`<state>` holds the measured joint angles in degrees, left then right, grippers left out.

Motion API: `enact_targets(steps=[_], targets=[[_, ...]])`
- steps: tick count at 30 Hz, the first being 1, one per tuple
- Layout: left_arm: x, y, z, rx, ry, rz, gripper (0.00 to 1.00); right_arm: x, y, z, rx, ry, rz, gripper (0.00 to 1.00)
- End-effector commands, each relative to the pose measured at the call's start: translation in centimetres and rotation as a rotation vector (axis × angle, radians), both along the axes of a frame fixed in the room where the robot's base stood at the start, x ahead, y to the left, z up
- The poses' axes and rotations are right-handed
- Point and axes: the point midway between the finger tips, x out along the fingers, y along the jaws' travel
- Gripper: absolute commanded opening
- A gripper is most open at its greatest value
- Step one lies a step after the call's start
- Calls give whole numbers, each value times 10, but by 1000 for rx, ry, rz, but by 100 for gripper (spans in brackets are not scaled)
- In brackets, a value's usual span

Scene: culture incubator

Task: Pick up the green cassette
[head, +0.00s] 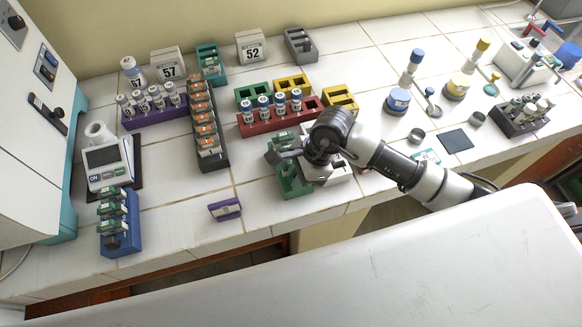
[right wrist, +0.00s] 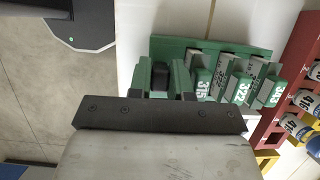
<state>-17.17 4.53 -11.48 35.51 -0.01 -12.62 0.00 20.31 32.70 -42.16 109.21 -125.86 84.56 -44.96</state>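A green rack (right wrist: 225,47) stands below my right gripper in the right wrist view. It holds green cassettes with grey tops, numbered 315 (right wrist: 202,84), 322 (right wrist: 241,91) and 343 (right wrist: 273,92). In the head view, the green rack (head: 291,187) is partly covered by my right gripper (head: 288,155), which reaches in from the right. A dark bar of that gripper crosses the wrist view, and two green upright parts with a dark gap show just beyond it. I cannot tell whether the fingers hold anything. My left gripper is not in view.
A blue rack (head: 121,241) with green-labelled cassettes stands at the left. A long dark rack (head: 217,155) of orange cassettes and a red vial rack (head: 262,127) stand close by. Tiles between the blue and dark racks are clear.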

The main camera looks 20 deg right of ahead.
Motion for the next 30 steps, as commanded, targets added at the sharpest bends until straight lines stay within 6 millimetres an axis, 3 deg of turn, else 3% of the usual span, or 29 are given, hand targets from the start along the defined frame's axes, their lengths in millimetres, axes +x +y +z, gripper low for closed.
enact_targets(steps=[15,26,30], targets=[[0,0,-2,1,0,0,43,1,0,5,1,-1,1,0],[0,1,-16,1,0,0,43,1,0,41,1,-7,1,0],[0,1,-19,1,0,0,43,-13,-8,49,0,-3,0,0]])
